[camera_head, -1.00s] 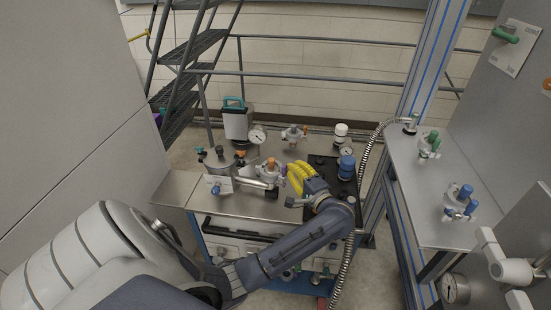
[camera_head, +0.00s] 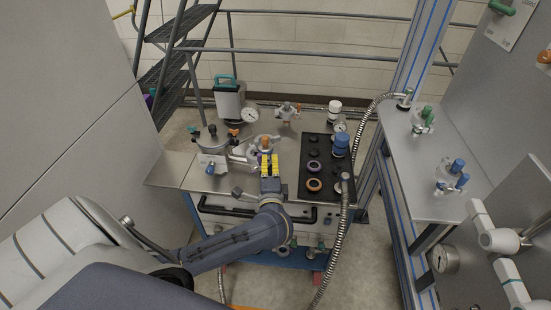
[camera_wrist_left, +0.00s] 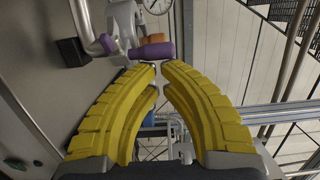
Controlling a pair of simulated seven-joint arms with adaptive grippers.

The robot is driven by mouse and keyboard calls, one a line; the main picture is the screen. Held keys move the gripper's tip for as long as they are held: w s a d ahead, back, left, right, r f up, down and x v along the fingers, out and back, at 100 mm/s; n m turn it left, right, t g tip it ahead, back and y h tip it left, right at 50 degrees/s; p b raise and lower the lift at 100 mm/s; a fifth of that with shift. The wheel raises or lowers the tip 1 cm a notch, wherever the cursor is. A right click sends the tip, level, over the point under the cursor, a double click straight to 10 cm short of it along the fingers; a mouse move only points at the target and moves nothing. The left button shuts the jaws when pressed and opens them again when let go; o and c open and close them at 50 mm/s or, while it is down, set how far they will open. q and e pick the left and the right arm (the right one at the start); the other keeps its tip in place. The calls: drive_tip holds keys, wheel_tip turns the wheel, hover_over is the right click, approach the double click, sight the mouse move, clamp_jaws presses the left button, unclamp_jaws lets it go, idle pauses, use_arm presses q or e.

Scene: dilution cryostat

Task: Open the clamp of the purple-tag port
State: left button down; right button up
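In the left wrist view a purple cylindrical piece (camera_wrist_left: 152,51) lies just ahead of my fingertips. A smaller purple piece (camera_wrist_left: 108,43) sits left of it on a silver pipe fitting. My left gripper (camera_wrist_left: 160,69) has its yellow fingertips drawn close together, with a narrow gap and nothing between them. In the head view the left gripper (camera_head: 269,158) is at the front of an orange-knobbed fitting (camera_head: 266,143) on the steel bench. Purple is not clear there, and I cannot tell whether the clamp is open. My right gripper is not in view.
A black tray (camera_head: 327,148) with several round parts lies right of the gripper. A teal-handled canister (camera_head: 229,101) and a gauge (camera_head: 250,115) stand behind. A flexible metal hose (camera_head: 344,225) hangs at the right front.

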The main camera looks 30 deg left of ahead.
sight(259, 160)
use_arm(q)
drive_tip(key=shift+s+a, duration=0.5)
drive_tip(key=shift+s, duration=0.2)
drive_tip(key=shift+s+a, duration=0.5)
drive_tip(key=shift+s, duration=0.2)
idle(0.7)
